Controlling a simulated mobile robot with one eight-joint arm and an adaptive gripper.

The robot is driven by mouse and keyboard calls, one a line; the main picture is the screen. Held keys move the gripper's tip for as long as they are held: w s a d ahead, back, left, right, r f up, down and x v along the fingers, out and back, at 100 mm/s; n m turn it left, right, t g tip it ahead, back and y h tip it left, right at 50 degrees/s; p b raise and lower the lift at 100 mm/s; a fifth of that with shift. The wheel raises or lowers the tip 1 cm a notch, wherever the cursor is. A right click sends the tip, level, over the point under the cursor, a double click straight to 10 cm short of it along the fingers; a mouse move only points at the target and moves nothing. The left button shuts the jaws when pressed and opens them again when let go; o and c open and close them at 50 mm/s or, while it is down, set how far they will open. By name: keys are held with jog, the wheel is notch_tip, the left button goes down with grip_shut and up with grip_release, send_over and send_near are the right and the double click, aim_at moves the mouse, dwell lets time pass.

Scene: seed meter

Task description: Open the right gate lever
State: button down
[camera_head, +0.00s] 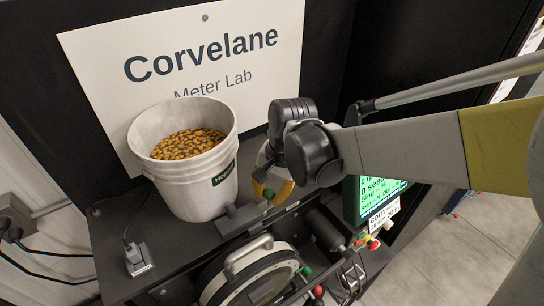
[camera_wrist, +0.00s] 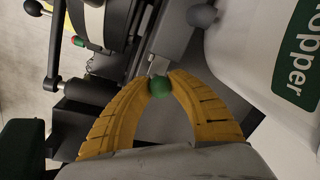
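My gripper (camera_wrist: 160,78) has two yellow fingers that curve in to a green ball knob (camera_wrist: 159,88) in the wrist view. The fingertips sit on either side of the knob and appear to touch it, so the gripper looks shut on it. The knob lies over a grey metal bar (camera_wrist: 178,50). In the head view the green knob (camera_head: 268,193) shows beside a yellow finger, right of the white bucket. A grey ball knob (camera_wrist: 202,16) stands apart from the fingers, near the bucket. Which lever counts as the right gate lever cannot be told from labels.
The white bucket (camera_head: 186,190), full of seeds, stands close left of my gripper. A round metal meter (camera_head: 250,270) lies in front. A green-lit screen (camera_head: 380,196) and coloured buttons (camera_head: 366,240) are at right. A Corvelane sign (camera_head: 190,50) stands behind.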

jog(key=w+d, duration=0.2)
jog(key=d, duration=0.1)
jog(key=shift+w+d+b, duration=0.25)
jog(key=shift+w+b, duration=0.05)
jog(key=shift+s+a, duration=0.1)
jog(key=shift+a, duration=0.1)
jog(key=c, duration=1.3)
grip_release()
jog(key=shift+s+a, duration=0.1)
jog(key=shift+o, duration=0.7)
jog(key=shift+r, duration=0.1)
notch_tip(320, 180, up, 12)
jog(key=d, duration=0.2)
jog(key=shift+s+d, duration=0.25)
jog(key=shift+s, duration=0.05)
